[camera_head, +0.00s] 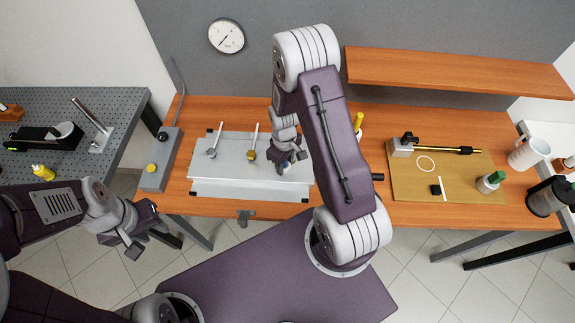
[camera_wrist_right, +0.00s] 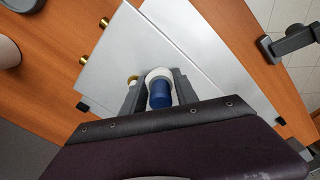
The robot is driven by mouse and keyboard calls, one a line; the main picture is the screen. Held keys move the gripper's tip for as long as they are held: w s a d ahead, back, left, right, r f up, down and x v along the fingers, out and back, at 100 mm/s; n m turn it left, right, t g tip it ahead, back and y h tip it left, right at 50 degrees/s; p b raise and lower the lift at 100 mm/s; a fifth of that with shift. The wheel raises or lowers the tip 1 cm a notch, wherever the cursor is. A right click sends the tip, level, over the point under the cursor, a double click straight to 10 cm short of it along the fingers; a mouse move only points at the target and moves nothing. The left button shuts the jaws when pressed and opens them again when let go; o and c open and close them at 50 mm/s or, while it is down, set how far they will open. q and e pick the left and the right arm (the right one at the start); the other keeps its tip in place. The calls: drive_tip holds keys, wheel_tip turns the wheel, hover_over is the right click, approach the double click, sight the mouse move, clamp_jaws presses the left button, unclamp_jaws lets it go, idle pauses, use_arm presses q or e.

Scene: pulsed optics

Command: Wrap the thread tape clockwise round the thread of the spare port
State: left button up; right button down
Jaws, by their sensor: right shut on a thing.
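A silver metal panel (camera_head: 235,187) lies on the wooden bench. My right gripper (camera_head: 287,165) is low over its right part. In the right wrist view, the right gripper (camera_wrist_right: 157,92) is shut on a white ring with a blue core (camera_wrist_right: 159,88), which looks like the thread tape. A brass fitting (camera_wrist_right: 132,80) shows partly beside the ring, close to one finger; I cannot tell whether it touches or whether it is the spare port. Other brass fittings (camera_wrist_right: 83,61) stick out at the panel's edge. My left gripper (camera_head: 131,232) is open and empty, off the bench's front left.
A grey box with a yellow button (camera_head: 152,168) stands left of the panel. A shelf (camera_head: 450,73) hangs above the back right.

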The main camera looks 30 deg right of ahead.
drive_tip(key=shift+w+a, duration=0.15)
drive_tip(key=shift+w, duration=0.15)
drive_tip(key=shift+f, duration=0.1)
drive_tip(key=shift+w, duration=0.9)
drive_tip(key=shift+s, duration=0.1)
